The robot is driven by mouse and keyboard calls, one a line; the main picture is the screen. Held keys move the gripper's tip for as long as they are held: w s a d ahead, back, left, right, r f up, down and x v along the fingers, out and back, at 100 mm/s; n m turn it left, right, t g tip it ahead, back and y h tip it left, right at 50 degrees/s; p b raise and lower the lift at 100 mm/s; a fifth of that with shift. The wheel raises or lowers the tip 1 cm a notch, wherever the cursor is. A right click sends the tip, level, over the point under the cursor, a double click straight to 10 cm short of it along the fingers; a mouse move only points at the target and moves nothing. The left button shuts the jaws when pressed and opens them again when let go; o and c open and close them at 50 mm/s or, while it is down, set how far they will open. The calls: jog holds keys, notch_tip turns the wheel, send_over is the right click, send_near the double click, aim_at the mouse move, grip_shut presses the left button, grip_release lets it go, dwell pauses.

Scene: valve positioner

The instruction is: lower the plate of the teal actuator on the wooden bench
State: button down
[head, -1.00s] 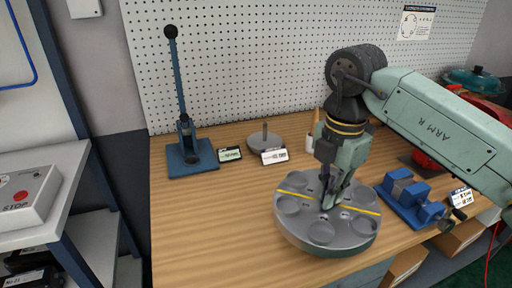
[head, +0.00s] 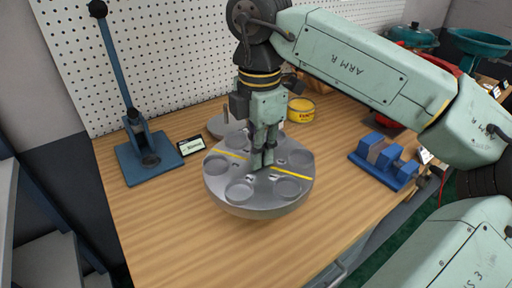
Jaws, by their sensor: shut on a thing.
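A round grey plate (head: 262,200) with several shallow round recesses and a yellow line across its top is in the middle of the head view. My gripper (head: 262,160) points down at its centre, with its fingers shut on the plate's middle. What the fingers pinch is mostly hidden by them. The plate is over the wooden bench (head: 190,235); the gap beneath it cannot be judged. Teal parts stand at the far right back: a domed teal housing (head: 412,37) above red bodywork and an open, bowl-shaped teal one (head: 480,44). The plate is well to their left.
A blue lever press (head: 148,160) and a small label card (head: 191,145) are at the left. A grey disc (head: 217,125) and a yellow tin (head: 300,110) sit behind the plate. The bench front is clear.

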jog(key=shift+f+b, duration=1.7)
jog(key=shift+f, duration=1.55)
jog(key=shift+f+b, duration=0.15)
jog(key=shift+b, duration=0.4)
jog(key=shift+f+b, duration=1.3)
jog(key=shift+f, duration=0.2)
jog(key=c, duration=1.6)
grip_release()
notch_tip(320, 180, up, 12)
